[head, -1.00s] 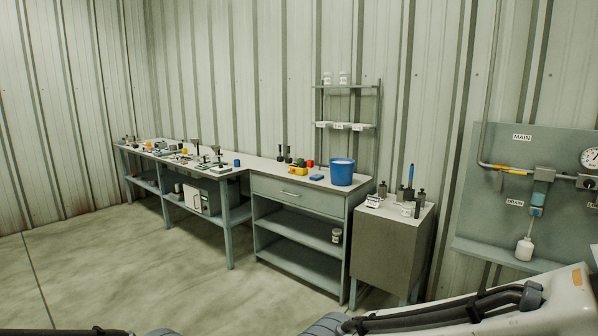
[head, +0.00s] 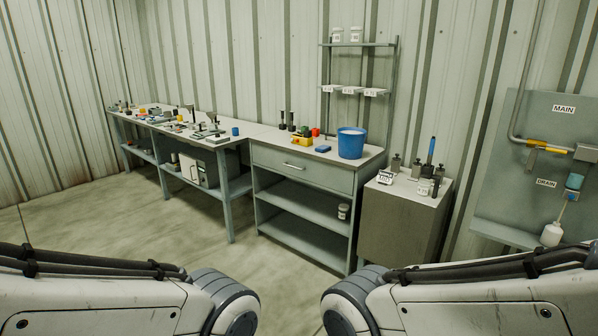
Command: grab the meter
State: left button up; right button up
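A slim upright blue-and-black pen-like tool (head: 431,151) stands among small grey pieces on the grey cabinet (head: 394,222), right of centre; it may be the meter. A small yellow item (head: 301,143) lies on the bench left of the blue bucket (head: 351,143); I cannot tell what it is. Both my arms show along the bottom of the head view, well in front of the furniture. Neither gripper is in view.
A long workbench (head: 228,188) carries many small items along the wall. A drawer unit with open shelves (head: 300,208) adjoins it. A wall panel marked MAIN (head: 512,185) with pipes and a white bottle (head: 551,234) is at right. Floor (head: 110,220) is clear before the bench.

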aim_at(305, 140)
jog(key=z, duration=0.2)
jog(key=i, duration=2.3)
jog(key=u, duration=0.35)
jog(key=i, duration=2.15)
jog(key=u, duration=0.5)
